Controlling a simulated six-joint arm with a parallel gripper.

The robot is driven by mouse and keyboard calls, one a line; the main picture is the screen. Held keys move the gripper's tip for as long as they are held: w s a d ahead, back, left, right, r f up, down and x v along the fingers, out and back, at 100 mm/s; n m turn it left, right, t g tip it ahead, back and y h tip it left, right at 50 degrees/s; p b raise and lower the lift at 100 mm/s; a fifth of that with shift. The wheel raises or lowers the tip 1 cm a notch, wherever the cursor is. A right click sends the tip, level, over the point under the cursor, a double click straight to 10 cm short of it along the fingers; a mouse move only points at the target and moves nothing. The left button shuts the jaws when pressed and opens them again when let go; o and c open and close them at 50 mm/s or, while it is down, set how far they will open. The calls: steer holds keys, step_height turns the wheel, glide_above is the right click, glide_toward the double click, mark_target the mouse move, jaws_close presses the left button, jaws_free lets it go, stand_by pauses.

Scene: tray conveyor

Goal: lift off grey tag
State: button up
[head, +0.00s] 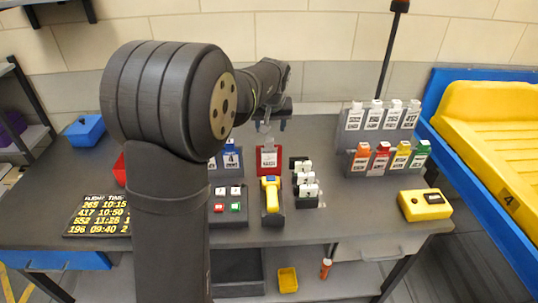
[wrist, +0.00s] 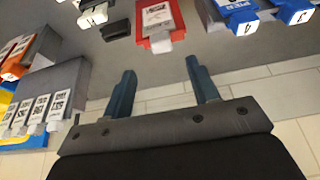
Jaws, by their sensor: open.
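My gripper (head: 273,126) is open and empty above the back of the table, behind the red holder; in the wrist view its two blue fingers (wrist: 161,70) stand apart with nothing between them. At the right of the table a stepped grey rack (head: 371,143) holds tags. Its back row has several pale white-to-grey tags (head: 384,118), and its front row has orange, red, yellow and green ones. I cannot tell which pale tag is the grey one. The pale tags also show at the left of the wrist view (wrist: 37,112), apart from my fingers.
The red holder (head: 268,158) with a labelled card stands mid-table, with a yellow handheld device (head: 271,194) in front. Black holders with small white items (head: 306,183) stand beside it. A yellow box (head: 425,205) sits front right. A blue-framed yellow conveyor tray (head: 480,115) is at the far right.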

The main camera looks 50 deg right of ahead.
mark_target(269, 140)
steer(key=x, duration=0.8)
steer(key=shift+w+f, duration=0.15)
steer(key=shift+f, duration=0.15)
jaws_close()
